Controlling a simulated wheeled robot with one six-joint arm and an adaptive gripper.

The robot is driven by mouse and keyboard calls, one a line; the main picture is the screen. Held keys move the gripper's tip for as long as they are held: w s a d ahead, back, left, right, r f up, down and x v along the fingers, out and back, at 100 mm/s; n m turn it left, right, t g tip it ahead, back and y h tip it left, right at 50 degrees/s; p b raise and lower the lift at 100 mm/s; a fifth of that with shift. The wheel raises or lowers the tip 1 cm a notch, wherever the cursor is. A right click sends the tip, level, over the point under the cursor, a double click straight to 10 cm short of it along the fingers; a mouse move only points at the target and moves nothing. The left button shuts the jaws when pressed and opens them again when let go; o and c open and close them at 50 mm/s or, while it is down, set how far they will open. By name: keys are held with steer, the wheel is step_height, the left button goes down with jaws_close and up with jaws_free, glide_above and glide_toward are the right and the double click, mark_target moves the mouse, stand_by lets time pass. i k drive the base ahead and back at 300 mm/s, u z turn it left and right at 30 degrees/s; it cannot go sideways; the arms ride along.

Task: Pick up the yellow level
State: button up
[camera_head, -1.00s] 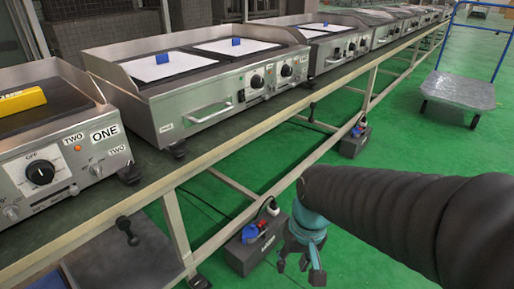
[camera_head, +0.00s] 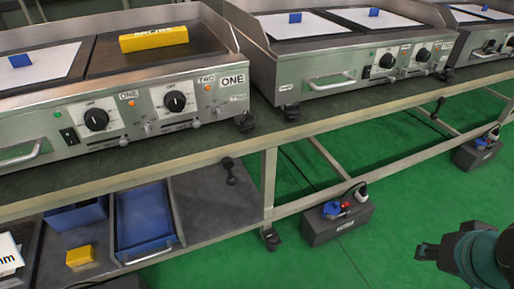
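The yellow level (camera_head: 154,39) is a yellow bar with dark lettering. It lies flat on the right dark plate of the nearest griddle (camera_head: 140,66), in the upper left of the head view. My gripper (camera_head: 424,252) shows at the lower right edge, over the green floor, far to the right of the level and lower in the picture. It holds nothing that I can see. Its fingers are small and partly cut off from clear view, so their opening cannot be told.
The long bench (camera_head: 262,139) bears several griddles in a row. On its lower shelf are a blue tray (camera_head: 144,222) and a small yellow block (camera_head: 80,256). Grey boxes with plugs (camera_head: 336,225) stand below the bench. Green floor (camera_head: 400,200) is open on the right.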

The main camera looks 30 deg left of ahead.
mark_target(137, 42)
steer(key=u, duration=2.4)
steer(key=i, duration=1.15)
steer(key=u, duration=0.55)
